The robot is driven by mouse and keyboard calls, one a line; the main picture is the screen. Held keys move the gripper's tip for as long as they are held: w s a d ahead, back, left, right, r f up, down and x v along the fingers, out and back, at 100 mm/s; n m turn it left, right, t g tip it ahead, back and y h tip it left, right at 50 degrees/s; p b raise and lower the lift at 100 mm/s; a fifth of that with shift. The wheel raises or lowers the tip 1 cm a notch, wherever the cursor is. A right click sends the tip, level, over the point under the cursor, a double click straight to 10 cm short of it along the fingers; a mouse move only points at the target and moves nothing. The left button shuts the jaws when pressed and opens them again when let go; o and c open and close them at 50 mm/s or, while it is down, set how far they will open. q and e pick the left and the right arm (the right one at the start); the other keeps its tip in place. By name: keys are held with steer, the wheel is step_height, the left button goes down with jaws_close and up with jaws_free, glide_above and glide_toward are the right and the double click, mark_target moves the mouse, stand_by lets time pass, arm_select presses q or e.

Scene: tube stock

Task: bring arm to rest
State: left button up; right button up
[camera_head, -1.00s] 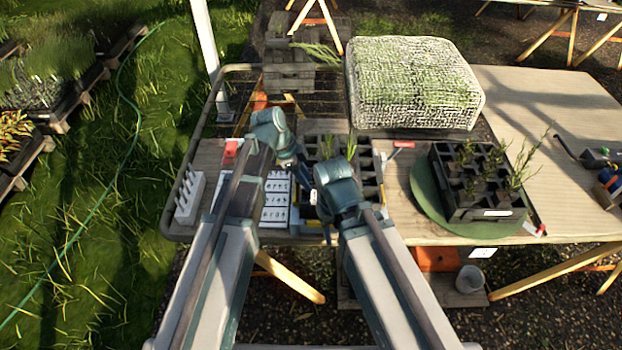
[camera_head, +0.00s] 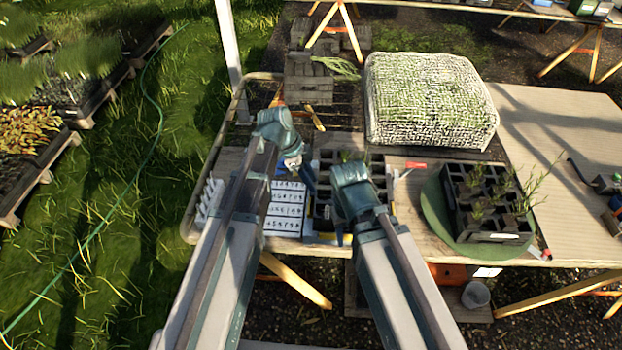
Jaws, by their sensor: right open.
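My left arm reaches in from the left, its teal wrist over the far left part of the table (camera_head: 405,228). My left gripper (camera_head: 309,178) hangs beside the near black cell tray (camera_head: 378,170); its jaws are too small and dark to read. My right arm's teal wrist covers part of that tray. My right gripper (camera_head: 341,236) is open, pointing down and mostly hidden under the wrist at the tray's near edge. I see nothing held in it.
A white label sheet (camera_head: 286,210) and a pale rack (camera_head: 208,198) lie left. A black seedling tray (camera_head: 488,226) stands on a green round mat (camera_head: 436,216) to the right. A netted block (camera_head: 428,100) stands behind. A red-handled tool (camera_head: 416,165) lies between.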

arm_select(q)
steer(key=shift+s+f, duration=0.1)
stand_by(0.3)
steer(key=s+f+n+y+b, duration=0.3)
steer(key=s+f+n+b, duration=0.1)
steer(key=s+n, duration=0.3)
steer(key=s+f+n+y+b, duration=0.2)
steer(key=s+f+n+b, duration=0.2)
steer(key=s+n, duration=0.3)
steer(key=shift+s+a+f+y, duration=0.4)
steer(key=shift+s+f, duration=0.25)
steer(key=shift+s, duration=0.6)
